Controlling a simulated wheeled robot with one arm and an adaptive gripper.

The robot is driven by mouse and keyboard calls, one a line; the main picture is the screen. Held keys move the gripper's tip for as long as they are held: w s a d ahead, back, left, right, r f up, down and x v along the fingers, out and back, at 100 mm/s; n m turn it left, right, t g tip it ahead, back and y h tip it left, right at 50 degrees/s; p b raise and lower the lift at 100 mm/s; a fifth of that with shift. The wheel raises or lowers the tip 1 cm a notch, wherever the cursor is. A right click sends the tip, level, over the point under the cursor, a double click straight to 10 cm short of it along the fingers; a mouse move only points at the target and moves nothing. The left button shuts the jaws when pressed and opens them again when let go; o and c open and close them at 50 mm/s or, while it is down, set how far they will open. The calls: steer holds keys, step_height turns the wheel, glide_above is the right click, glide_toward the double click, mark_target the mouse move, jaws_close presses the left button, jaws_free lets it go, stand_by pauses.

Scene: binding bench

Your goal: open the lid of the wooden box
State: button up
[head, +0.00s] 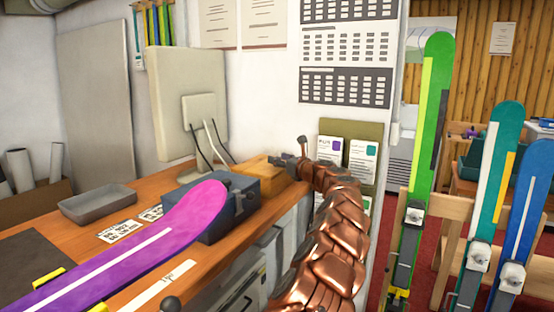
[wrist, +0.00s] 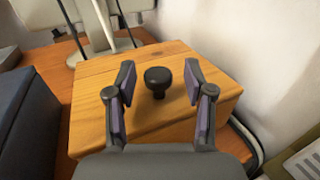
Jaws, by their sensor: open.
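The wooden box (head: 255,168) sits at the back of the bench, near the wall, in the head view. In the wrist view the wooden box (wrist: 95,88) fills the middle, and its lid appears shut. A round black knob (wrist: 158,80) stands on top of the lid. My gripper (wrist: 160,72) is open above the lid, with one finger on each side of the knob and visible gaps between. In the head view my gripper (head: 290,162) is small at the box, and its fingers are hard to make out.
A blue-grey box (head: 222,208) stands just left of the wooden box. A monitor (head: 185,95) is behind it, with cables (wrist: 95,55) close to the box. A purple ski (head: 150,255) lies along the bench front. A grey tray (head: 97,204) is farther left. The wall (wrist: 255,50) is close on the right.

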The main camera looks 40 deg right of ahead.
steer(key=shift+w, duration=0.7)
steer(key=shift+c, duration=0.3)
jaws_close()
